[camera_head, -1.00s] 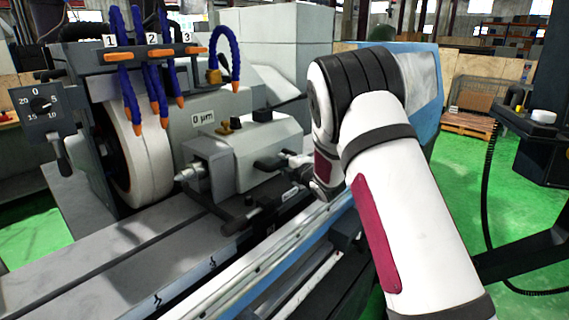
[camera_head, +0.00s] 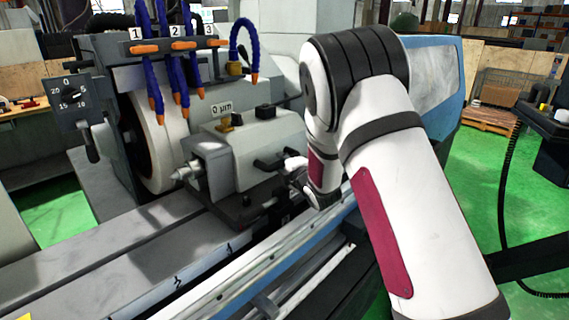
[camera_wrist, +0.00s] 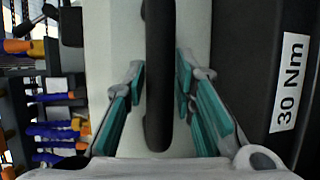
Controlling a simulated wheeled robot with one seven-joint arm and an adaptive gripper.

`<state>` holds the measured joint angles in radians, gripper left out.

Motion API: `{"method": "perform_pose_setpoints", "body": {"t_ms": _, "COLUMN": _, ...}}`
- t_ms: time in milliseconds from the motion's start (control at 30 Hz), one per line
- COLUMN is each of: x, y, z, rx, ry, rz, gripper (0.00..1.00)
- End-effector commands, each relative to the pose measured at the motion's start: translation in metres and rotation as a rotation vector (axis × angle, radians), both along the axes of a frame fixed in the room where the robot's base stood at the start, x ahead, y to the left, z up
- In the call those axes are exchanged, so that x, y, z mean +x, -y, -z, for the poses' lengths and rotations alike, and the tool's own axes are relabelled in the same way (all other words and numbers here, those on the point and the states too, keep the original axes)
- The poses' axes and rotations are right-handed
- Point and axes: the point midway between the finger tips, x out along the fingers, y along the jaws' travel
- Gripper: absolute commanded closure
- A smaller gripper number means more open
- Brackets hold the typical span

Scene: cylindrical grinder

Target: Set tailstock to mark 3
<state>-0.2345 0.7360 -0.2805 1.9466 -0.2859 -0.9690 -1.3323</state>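The tailstock (camera_head: 232,158) is a light grey block on the machine's slideway. Its spindle tip points left toward the grinding wheel. Marks are on the rail's front face, one (camera_head: 229,247) below the tailstock and another (camera_head: 178,280) farther left; their digits are too small to read surely. My gripper (camera_wrist: 160,72) is at the tailstock's right side, its fingers mostly hidden by my arm in the head view. In the wrist view its teal-padded fingers stand apart, one on each side of a black bar handle (camera_wrist: 159,95), with gaps showing.
The grinding wheel (camera_head: 160,135) stands behind and left. Numbered blue coolant hoses (camera_head: 174,62) hang above it. A dial (camera_head: 72,97) is at the far left. In the wrist view a "30 Nm" label (camera_wrist: 289,83) is on a dark surface at right. Green floor (camera_head: 470,180) is open at right.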

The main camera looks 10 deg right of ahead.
Motion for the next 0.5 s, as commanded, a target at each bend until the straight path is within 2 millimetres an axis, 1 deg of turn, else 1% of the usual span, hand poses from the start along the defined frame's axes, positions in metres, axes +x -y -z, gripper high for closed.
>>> {"method": "perform_pose_setpoints", "body": {"t_ms": 367, "x": -0.002, "y": 0.002, "z": 0.0, "rx": 0.001, "ry": -0.001, "rz": 0.002, "gripper": 0.6}}
{"method": "perform_pose_setpoints", "body": {"t_ms": 500, "x": -0.014, "y": 0.005, "z": -0.002, "rx": 0.002, "ry": -0.002, "rz": 0.003, "gripper": 0.6}}
